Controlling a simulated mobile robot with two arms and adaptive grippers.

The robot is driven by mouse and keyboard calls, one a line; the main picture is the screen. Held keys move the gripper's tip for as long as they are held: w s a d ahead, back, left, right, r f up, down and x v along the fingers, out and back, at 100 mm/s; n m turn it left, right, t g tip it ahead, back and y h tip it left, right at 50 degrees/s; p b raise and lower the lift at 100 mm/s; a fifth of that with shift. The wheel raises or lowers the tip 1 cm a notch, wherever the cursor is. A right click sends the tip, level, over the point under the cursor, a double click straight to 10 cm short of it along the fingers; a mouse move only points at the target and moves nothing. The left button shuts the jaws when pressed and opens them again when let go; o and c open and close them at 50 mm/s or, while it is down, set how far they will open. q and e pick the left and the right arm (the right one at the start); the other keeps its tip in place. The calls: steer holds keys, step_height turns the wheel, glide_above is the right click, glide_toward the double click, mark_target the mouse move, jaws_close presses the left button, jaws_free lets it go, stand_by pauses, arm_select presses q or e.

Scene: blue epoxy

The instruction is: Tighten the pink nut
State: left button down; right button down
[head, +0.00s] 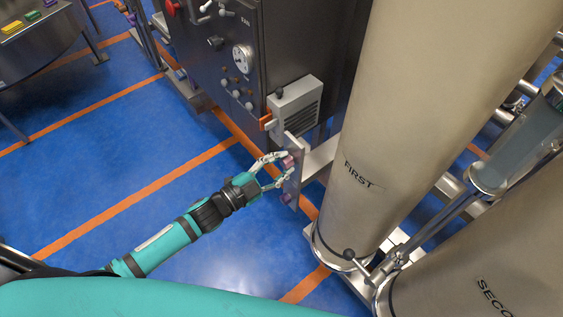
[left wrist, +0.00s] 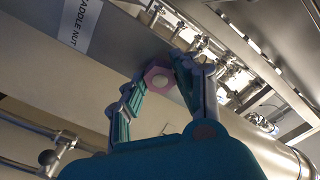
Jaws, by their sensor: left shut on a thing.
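The pink nut (left wrist: 158,76) is a hexagon with a pale round bolt end in its middle. It sits at a grey metal plate, and in the head view a pink nut (head: 288,161) shows small on the upright plate (head: 294,185). My left gripper (head: 284,163) is shut on it, with one finger on each side; the left wrist view shows the fingers (left wrist: 160,92) too. The fingers hide part of the nut's sides. A second pinkish piece (head: 287,198) shows lower on the plate. My right gripper is in neither view.
A dark cabinet (head: 270,45) stands behind. A large beige cylinder (head: 400,110) marked FIRST stands close right. Blue floor (head: 110,170) lies open at left.

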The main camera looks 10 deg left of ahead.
arm_select(q)
steer(key=m, duration=0.2)
steer(key=shift+f+m, duration=0.1)
steer(key=shift+m, duration=0.2)
steer(key=c, duration=1.1)
jaws_free()
steer(key=shift+o, duration=0.2)
steer(key=p+v, duration=0.1)
steer(key=v, duration=0.5)
steer(key=v, duration=1.2)
